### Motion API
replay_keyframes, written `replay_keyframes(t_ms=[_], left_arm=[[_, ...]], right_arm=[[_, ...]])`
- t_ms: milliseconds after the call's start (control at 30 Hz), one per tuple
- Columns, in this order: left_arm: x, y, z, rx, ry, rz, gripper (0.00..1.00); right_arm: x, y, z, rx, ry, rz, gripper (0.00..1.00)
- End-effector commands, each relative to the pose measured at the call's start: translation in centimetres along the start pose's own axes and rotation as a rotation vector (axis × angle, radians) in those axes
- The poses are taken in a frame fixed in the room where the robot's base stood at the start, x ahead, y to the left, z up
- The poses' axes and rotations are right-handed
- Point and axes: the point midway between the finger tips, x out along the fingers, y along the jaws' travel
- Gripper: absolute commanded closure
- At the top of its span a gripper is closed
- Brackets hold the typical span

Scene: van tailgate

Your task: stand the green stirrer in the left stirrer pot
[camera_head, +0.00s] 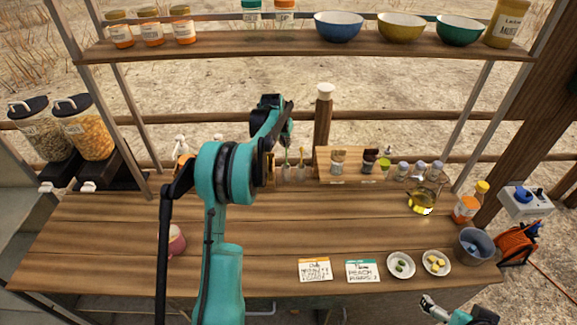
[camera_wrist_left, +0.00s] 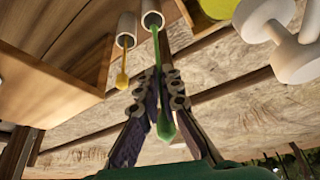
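The green stirrer (camera_head: 287,157) is roughly upright at the left stirrer pot (camera_head: 287,174). In the left wrist view the green stirrer (camera_wrist_left: 165,125) runs between my fingers, and its far end is at the mouth of the left pot (camera_wrist_left: 152,17), apparently just inside. My left gripper (camera_wrist_left: 161,80) is close around the stirrer's shaft and looks shut on it. In the head view my left gripper (camera_head: 286,138) is above the pots, partly hidden by its wrist. The right pot (camera_head: 300,174) holds a yellow stirrer (camera_wrist_left: 122,80). My right gripper (camera_head: 428,303) is low at the right; its fingers are unclear.
A wooden rack (camera_head: 350,160) with jars stands right of the pots. Bottles, a glass jug (camera_head: 423,200) and a grey bucket (camera_head: 474,245) are at the right. Two cards and two small plates (camera_head: 401,265) lie along the front. The middle of the counter is clear.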

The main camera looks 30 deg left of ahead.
Motion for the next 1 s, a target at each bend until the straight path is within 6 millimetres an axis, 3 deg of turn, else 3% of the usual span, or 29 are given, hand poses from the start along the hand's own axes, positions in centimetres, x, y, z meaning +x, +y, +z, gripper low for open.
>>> replay_keyframes(t_ms=[100, 533, 967, 1000], left_arm=[[2.4, 0.0, 1.1, 0.0, 0.0, 0.0, 1.0], [7.0, 0.0, 3.2, 0.0, 0.0, 0.0, 1.0], [7.8, 0.0, 3.6, 0.0, 0.0, 0.0, 1.0], [7.6, 0.0, 3.5, 0.0, 0.0, 0.0, 0.85]], right_arm=[[0.6, 0.0, 0.5, 0.0, 0.0, 0.0, 0.0], [1.4, 0.0, 1.0, 0.0, 0.0, 0.0, 0.0], [1.7, 0.0, 1.2, 0.0, 0.0, 0.0, 0.0], [1.6, 0.0, 1.2, 0.0, 0.0, 0.0, 0.0]])
